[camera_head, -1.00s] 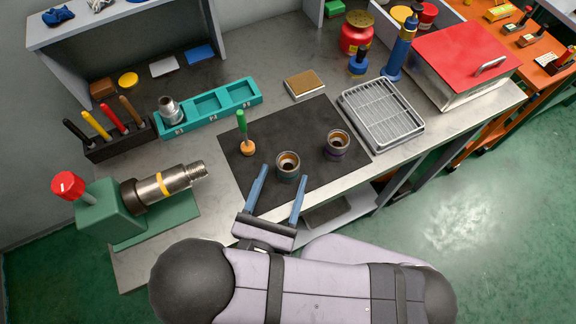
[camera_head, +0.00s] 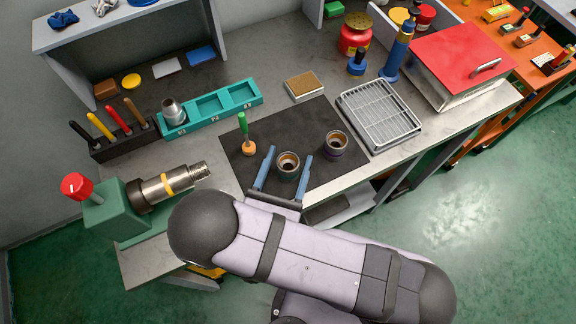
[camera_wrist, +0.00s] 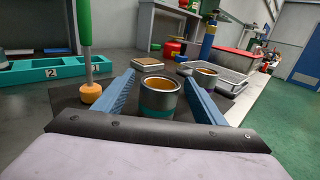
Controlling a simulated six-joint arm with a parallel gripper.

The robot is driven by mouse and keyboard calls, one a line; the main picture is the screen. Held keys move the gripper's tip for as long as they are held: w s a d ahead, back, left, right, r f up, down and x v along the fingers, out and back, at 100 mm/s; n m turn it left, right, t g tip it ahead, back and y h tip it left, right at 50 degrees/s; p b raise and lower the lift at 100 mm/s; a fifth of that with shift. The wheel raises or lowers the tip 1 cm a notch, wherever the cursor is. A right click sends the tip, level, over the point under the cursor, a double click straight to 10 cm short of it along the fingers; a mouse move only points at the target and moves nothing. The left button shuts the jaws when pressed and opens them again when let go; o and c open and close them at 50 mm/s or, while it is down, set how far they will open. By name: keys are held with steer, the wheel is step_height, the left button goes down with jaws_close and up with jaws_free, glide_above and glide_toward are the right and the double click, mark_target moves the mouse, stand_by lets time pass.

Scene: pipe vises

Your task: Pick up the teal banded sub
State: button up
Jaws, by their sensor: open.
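The teal banded sub (camera_head: 287,166) is a short metal ring with a teal band, upright on the dark mat (camera_head: 318,123). It shows large in the wrist view (camera_wrist: 158,101), its teal band at its lower part. My gripper (camera_head: 288,154) is open, with its blue fingers on either side of the sub. In the wrist view the fingers (camera_wrist: 160,84) flank it, with a small gap visible at the right. A second sub (camera_head: 336,145) with a purplish band stands on the mat to the right, outside the fingers.
A green vise holding a pipe (camera_head: 170,183) is at the left. A teal numbered tray (camera_head: 213,105) and a wire rack (camera_head: 380,113) lie beyond the mat.

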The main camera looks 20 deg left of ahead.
steer(key=c, duration=1.3)
steer(key=shift+c, duration=0.2)
steer(key=shift+r, duration=0.15)
step_height(320, 180, up, 10)
steer(key=shift+b, duration=0.35)
